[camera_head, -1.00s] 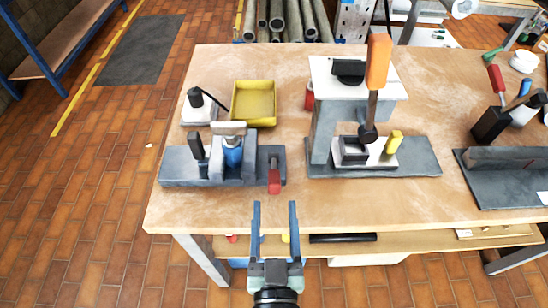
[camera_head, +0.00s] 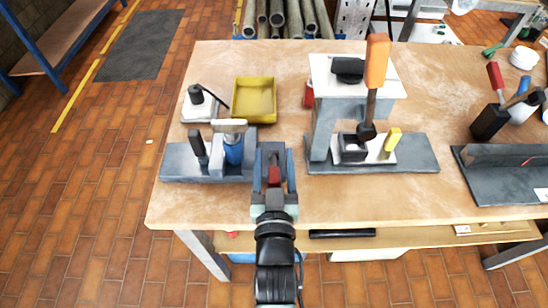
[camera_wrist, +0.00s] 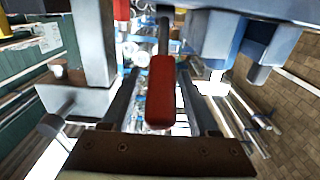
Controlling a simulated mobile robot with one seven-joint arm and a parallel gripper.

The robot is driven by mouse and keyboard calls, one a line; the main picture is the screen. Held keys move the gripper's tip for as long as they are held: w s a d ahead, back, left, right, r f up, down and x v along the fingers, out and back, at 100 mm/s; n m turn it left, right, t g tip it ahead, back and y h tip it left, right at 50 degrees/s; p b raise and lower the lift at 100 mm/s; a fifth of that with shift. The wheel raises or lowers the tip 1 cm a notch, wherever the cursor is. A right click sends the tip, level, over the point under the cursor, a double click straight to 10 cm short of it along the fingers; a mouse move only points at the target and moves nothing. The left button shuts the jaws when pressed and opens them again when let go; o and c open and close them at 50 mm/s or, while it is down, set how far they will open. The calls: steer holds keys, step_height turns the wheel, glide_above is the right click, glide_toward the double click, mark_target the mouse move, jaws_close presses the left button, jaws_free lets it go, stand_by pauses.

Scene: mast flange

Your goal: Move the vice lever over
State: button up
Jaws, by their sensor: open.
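The vice (camera_head: 183,162) stands on the left part of the bench, a grey block with jaws around a blue cylinder (camera_head: 233,150). Its red-handled lever (camera_head: 274,176) is at its right end and points toward the bench's front edge. My gripper (camera_head: 274,156) is open, with one finger on each side of the lever. In the wrist view the red handle (camera_wrist: 160,92) sits between the two fingers, with a visible gap on both sides. Whether a finger touches the lever's shaft cannot be told. My gripper partly hides the vice's right end.
A press (camera_head: 325,125) with an orange-handled lever (camera_head: 376,62) stands close to the right. A yellow tray (camera_head: 254,98) and a small white-based device (camera_head: 198,108) are behind the vice. A tool holder (camera_head: 490,124) is far right. The bench front edge is clear.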

jaws_close()
stand_by(1.4)
